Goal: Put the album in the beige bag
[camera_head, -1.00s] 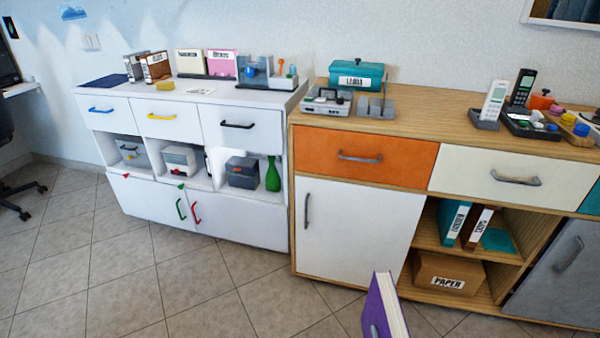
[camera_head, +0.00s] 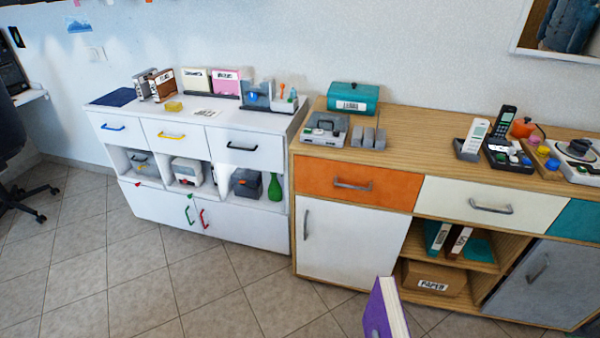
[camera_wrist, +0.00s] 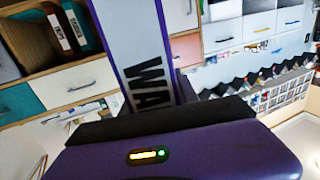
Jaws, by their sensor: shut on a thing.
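The album is a purple book with white page edges (camera_head: 388,312), seen upright and slightly tilted at the bottom of the head view, cut off by the frame. In the wrist view the album (camera_wrist: 140,40) shows a purple border and a pale label with large dark letters, partly readable as "WA". My gripper (camera_wrist: 165,115) has its dark fingers shut on the album, which stands out beyond them. My gripper is not clearly visible in the head view. No beige bag is seen in either view.
A white cabinet (camera_head: 215,162) with drawers and open cubbies stands at left. A wooden cabinet (camera_head: 440,105) with orange, white and teal fronts stands at right, with binders (camera_head: 437,236) and a paper box (camera_head: 434,279) in its shelves. Tiled floor (camera_head: 120,270) is clear at front left.

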